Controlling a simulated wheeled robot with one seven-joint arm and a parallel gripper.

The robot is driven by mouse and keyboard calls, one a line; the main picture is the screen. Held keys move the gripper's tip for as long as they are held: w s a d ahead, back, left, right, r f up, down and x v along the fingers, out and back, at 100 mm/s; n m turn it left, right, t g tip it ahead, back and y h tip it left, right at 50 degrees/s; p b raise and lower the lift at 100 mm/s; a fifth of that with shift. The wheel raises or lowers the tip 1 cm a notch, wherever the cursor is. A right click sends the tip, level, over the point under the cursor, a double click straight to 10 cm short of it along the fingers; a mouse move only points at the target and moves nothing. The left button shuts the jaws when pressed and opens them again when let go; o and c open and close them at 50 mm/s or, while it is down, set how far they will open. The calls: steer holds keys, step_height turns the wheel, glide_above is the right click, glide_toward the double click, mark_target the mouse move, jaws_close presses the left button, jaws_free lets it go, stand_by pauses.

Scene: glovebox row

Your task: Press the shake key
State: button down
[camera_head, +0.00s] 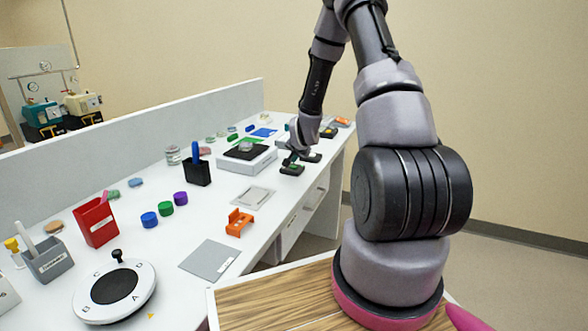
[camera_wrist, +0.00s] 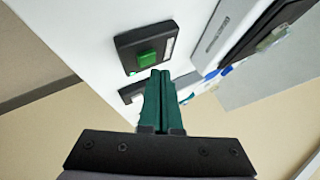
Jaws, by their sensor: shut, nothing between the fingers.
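A small black box with a raised green key (camera_wrist: 147,58) sits on the white bench top in the wrist view. A pale label strip runs along one side of the key. The box also shows in the head view as a dark box with a green top (camera_head: 292,169), near the bench's right edge. My gripper (camera_wrist: 160,73) is shut and empty, its two green fingers together. In the wrist view the fingertips appear just beside the key; I cannot tell if they touch it. In the head view my gripper (camera_head: 291,159) is small and just above the box.
A white device with a dark top (camera_head: 245,153) stands left of the box. An orange bracket (camera_head: 238,222), a black pen cup (camera_head: 197,172) and coloured pucks stand nearer on the bench. A low white wall (camera_head: 150,120) runs along the back.

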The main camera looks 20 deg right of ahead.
mark_target(294, 168)
steer(key=shift+f, duration=0.75)
stand_by(0.5)
steer(key=shift+r, duration=0.95)
steer(key=shift+r, duration=3)
